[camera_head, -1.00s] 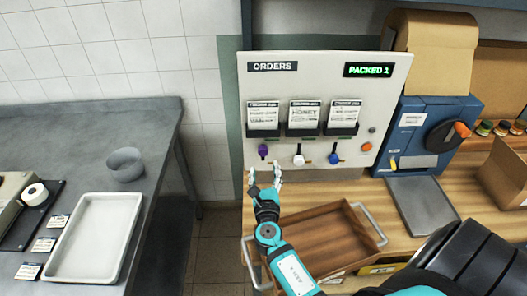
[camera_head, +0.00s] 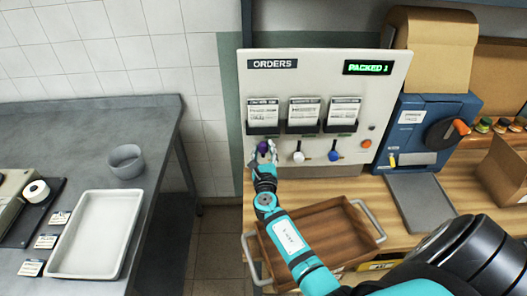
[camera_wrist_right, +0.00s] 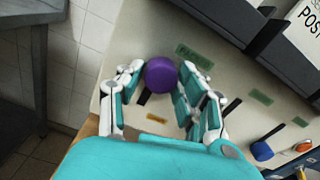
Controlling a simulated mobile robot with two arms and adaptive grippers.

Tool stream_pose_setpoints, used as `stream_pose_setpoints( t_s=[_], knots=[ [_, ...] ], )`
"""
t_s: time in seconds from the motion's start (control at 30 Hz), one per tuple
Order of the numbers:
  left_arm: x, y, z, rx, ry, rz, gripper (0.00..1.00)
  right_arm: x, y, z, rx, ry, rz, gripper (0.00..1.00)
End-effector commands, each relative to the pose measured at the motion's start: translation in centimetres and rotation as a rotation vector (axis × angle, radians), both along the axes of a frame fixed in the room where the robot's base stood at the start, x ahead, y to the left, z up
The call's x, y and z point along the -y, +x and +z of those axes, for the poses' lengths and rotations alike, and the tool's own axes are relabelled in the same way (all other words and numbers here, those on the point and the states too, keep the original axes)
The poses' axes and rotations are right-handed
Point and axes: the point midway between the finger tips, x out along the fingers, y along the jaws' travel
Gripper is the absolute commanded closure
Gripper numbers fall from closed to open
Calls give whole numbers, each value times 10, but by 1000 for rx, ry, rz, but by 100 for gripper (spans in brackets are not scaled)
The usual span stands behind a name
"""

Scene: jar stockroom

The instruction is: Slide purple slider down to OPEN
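The purple slider knob (camera_head: 262,148) sits at the left of the row under the order slips on the pale ORDERS panel (camera_head: 330,70). It also shows in the right wrist view (camera_wrist_right: 160,74), at the upper end of a dark slot. A green label (camera_wrist_right: 194,57) is above it and a yellow-brown label (camera_wrist_right: 157,118) is below the slot. My right gripper (camera_head: 263,156) is at the knob. In the wrist view its open fingers (camera_wrist_right: 158,84) are on both sides of the knob, with a small gap on the left; contact on the right is unclear. My left gripper is not in view.
A white knob (camera_head: 298,156) and a blue knob (camera_head: 334,155) are to the right on the panel. A wooden tray (camera_head: 310,236) with metal handles lies below my right arm. A blue machine (camera_head: 430,130) stands right. The left table holds a white tray (camera_head: 92,235) and a grey bowl (camera_head: 126,161).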

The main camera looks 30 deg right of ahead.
Motion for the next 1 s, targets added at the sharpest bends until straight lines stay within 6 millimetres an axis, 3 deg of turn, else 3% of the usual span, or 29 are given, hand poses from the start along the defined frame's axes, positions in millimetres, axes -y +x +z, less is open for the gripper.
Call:
stream_pose_setpoints(
  t_s=[0.03, 0.27, 0.57, 0.9, 1.0],
  knots=[
    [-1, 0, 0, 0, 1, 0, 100, 0, 0, 0, 0, 0, 0, 72],
    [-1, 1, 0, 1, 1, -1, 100, 0, 0, 0, 0, 0, 0, 100],
    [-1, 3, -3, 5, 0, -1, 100, 0, 0, -3, -1, -1, 0, 100],
    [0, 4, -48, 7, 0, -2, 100, 0, 0, -54, -1, -2, 1, 100],
    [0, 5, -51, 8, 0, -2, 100, 0, 0, -58, -2, 0, 1, 100]
  ],
)
